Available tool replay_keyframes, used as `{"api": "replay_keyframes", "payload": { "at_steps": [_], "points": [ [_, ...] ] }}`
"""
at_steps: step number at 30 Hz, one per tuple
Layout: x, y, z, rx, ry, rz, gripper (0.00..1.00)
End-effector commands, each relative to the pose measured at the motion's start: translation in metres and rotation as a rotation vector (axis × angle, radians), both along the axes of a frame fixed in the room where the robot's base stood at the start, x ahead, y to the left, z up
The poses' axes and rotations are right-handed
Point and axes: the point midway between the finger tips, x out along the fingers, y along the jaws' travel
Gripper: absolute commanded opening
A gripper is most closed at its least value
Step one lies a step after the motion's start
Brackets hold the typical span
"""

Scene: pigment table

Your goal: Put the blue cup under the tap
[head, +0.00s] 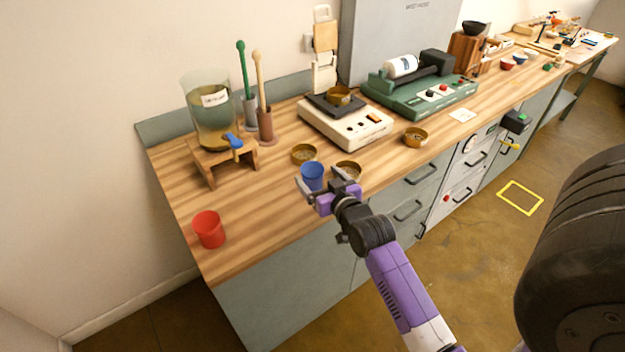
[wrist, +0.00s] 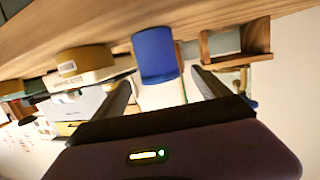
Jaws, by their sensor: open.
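The blue cup (head: 312,176) stands upright on the wooden table near its front edge. My gripper (head: 322,182) is open right at the cup, with its fingers toward it. In the wrist view the blue cup (wrist: 155,55) is just ahead of the open fingers of my gripper (wrist: 165,88), roughly centred between them; I cannot tell whether they touch it. The tap (head: 234,142) is blue, at the front of a glass dispenser (head: 206,112) on a small wooden stand (head: 207,166), to the left and further back. The space under the tap looks empty.
A red cup (head: 208,229) stands at the left front. Two tall-handled pestles (head: 258,100) stand right of the dispenser. A white scale (head: 345,125) is further right.

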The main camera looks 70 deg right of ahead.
Motion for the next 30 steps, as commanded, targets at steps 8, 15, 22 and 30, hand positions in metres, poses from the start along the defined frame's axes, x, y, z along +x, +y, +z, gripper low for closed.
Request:
{"api": "replay_keyframes", "payload": {
  "at_steps": [8, 15, 22, 30],
  "points": [
    [0.02, -0.018, -0.002, -0.001, -0.002, 0.001, 0.86],
    [0.044, -0.04, -0.007, -0.001, -0.003, 0.001, 0.86],
    [0.052, -0.048, -0.011, -0.003, 0.0, 0.001, 0.86],
    [0.052, -0.048, -0.01, -0.003, 0.0, 0.002, 0.66]
  ]
}}
